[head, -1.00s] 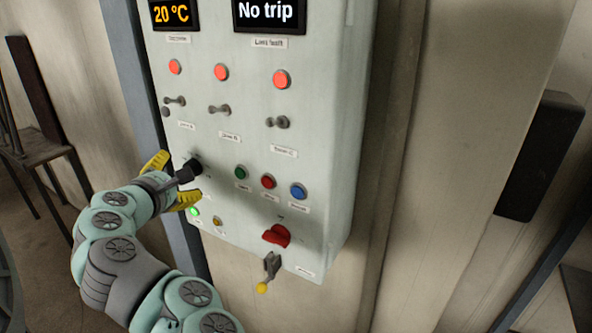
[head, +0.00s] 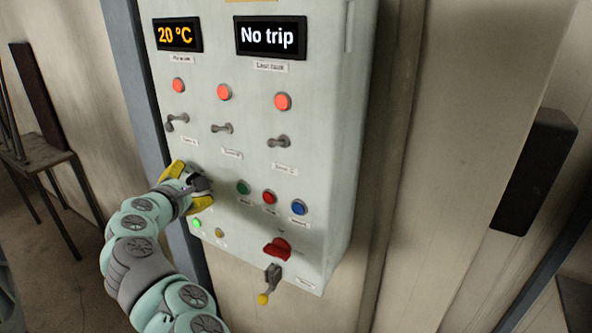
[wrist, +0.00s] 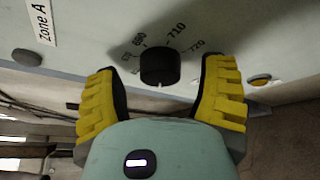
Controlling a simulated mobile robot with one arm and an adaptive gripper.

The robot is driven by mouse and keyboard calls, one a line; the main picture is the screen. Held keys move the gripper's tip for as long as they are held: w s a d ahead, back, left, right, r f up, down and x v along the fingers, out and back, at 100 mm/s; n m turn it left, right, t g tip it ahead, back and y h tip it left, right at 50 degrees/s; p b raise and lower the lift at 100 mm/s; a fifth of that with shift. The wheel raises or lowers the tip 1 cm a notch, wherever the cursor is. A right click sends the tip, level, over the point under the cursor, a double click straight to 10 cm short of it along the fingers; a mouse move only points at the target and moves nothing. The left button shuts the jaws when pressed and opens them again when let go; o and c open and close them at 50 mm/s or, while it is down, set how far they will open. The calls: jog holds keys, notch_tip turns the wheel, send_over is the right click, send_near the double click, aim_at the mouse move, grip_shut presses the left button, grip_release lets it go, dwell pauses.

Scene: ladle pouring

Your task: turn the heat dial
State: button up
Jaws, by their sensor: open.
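The heat dial (wrist: 160,66) is a black round knob on the pale panel, with printed numbers such as 690, 710 and 720 around it in the wrist view. My gripper (wrist: 162,92) is open, with one yellow finger on each side of the dial and a gap between each finger and the knob. In the head view my gripper (head: 184,187) is at the panel's left side and hides most of the dial. Whether the fingertips touch the panel cannot be told.
The control panel (head: 330,150) carries a "20 °C" display (head: 178,35), a "No trip" display (head: 270,37), red lamps and grey levers above. Green (head: 243,187), red and blue buttons lie to the right. A red rotary switch (head: 278,247) and a yellow-tipped lever (head: 268,284) are lower.

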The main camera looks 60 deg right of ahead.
jog(key=shift+o, duration=0.2)
jog(key=c, duration=1.3)
jog(key=shift+o, duration=0.2)
jog(key=shift+f+b, duration=0.1)
jog(key=shift+b, duration=0.2)
